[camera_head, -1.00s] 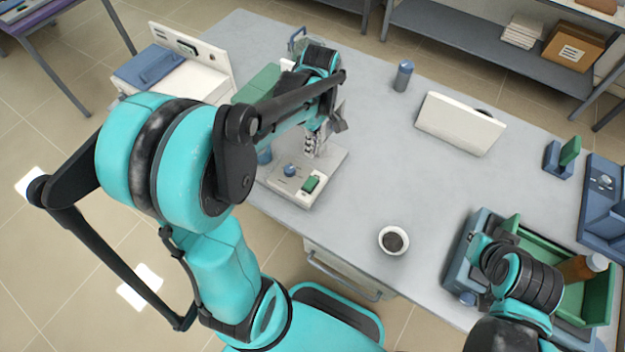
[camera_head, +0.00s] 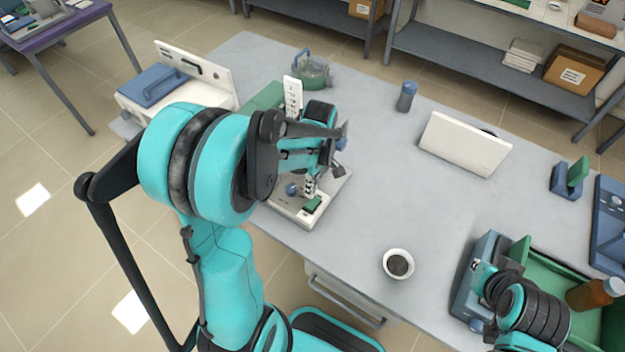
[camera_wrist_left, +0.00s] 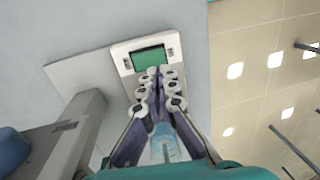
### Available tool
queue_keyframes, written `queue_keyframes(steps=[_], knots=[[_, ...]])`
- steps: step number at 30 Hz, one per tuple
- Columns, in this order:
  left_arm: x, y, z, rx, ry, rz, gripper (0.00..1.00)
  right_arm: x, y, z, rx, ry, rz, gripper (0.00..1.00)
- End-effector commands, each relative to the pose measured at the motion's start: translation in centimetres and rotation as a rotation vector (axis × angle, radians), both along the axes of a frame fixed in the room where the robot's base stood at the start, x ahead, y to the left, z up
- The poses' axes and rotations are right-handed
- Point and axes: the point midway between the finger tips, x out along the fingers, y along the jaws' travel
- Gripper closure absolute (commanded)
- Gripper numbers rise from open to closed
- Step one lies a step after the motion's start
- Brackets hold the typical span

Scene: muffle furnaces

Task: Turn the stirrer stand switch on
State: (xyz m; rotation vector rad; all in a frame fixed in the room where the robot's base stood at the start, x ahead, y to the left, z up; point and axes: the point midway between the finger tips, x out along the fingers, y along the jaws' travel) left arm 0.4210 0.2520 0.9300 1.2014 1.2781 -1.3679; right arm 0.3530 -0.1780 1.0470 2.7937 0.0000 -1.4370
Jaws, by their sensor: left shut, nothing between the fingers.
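The stirrer stand (camera_head: 290,213) has a white base with a blue knob (camera_head: 292,189) and a green rocker switch (camera_head: 312,204) near its front corner. In the left wrist view the green switch (camera_wrist_left: 148,58) sits in a white panel, just ahead of my left gripper (camera_wrist_left: 156,74). That gripper is shut and empty, its fingertips at the near edge of the switch; I cannot tell whether they touch it. In the head view my left gripper (camera_head: 310,186) is just above the switch, partly hiding the stand. Whether the switch is on or off is unclear. My right gripper's fingers cannot be made out.
A bowl of dark material (camera_head: 398,264) stands right of the stand. A blue-grey bottle (camera_head: 406,97), a white panel (camera_head: 464,143) and a glass vessel (camera_head: 313,72) stand farther back. My right arm is by a green tray (camera_head: 548,262). The middle of the table (camera_head: 375,190) is clear.

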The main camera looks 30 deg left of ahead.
Motion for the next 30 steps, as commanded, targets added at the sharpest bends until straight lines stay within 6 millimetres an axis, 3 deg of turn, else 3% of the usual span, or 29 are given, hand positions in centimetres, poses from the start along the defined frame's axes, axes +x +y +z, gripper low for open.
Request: queue_keyframes(steps=[3,9,30], knots=[[-0.3,0.0,-2.5,0.000,0.000,0.000,1.00,0.0,0.0,-1.2,0.000,0.000,0.000,1.00],[-0.6,0.1,-4.5,0.000,0.000,0.000,1.00,0.0,0.0,-2.0,0.000,0.000,0.000,1.00],[-1.0,0.1,-5.5,-0.007,-0.077,-0.001,1.00,0.0,0.0,-2.4,0.000,0.000,0.000,1.00]])
